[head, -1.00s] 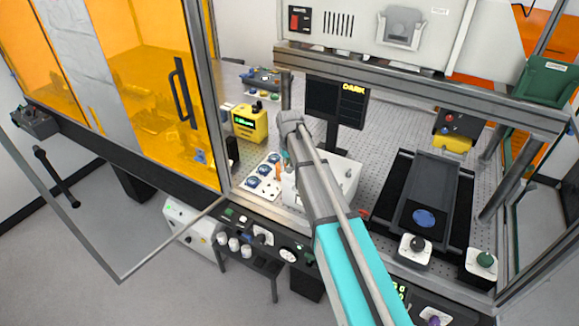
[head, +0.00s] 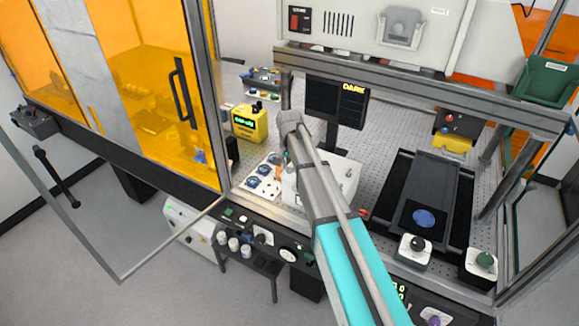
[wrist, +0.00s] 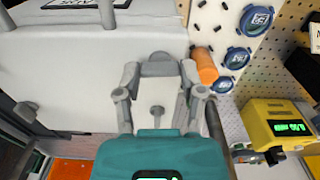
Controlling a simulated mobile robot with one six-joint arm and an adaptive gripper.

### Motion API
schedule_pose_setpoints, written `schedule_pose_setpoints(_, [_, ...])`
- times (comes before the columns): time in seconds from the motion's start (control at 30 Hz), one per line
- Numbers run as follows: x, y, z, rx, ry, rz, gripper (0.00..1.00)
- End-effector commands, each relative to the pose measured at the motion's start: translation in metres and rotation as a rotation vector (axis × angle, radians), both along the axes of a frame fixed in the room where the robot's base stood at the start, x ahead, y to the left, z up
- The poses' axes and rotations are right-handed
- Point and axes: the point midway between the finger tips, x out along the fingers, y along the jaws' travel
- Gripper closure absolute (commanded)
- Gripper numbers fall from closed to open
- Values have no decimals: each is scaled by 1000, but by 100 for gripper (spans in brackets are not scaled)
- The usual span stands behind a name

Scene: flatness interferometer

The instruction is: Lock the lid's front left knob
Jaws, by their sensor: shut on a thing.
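The lid is the white top of a white box, with a bare part at its right in the head view (head: 338,178); it fills the upper left of the wrist view (wrist: 75,75). My gripper (wrist: 159,74) is shut on a grey knob (wrist: 158,64) at the lid's edge, one finger on each side. Which of the lid's knobs it is, I cannot tell for certain. In the head view my arm hides the fingers and this knob. Another dark knob (head: 349,172) shows at the box's right side.
An orange cylinder (wrist: 205,66) stands close beside my right finger. Several blue round pieces (wrist: 237,57) lie on a white plate beyond it. A yellow device with a green display (head: 249,123) stands nearby. A dark monitor (head: 336,103) is behind the box.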

Motion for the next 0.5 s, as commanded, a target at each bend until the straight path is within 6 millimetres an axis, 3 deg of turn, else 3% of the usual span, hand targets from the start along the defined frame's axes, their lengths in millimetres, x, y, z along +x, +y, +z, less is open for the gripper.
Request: schedule_pose_setpoints(0.5, [-1,0,0,0,1,-65,97])
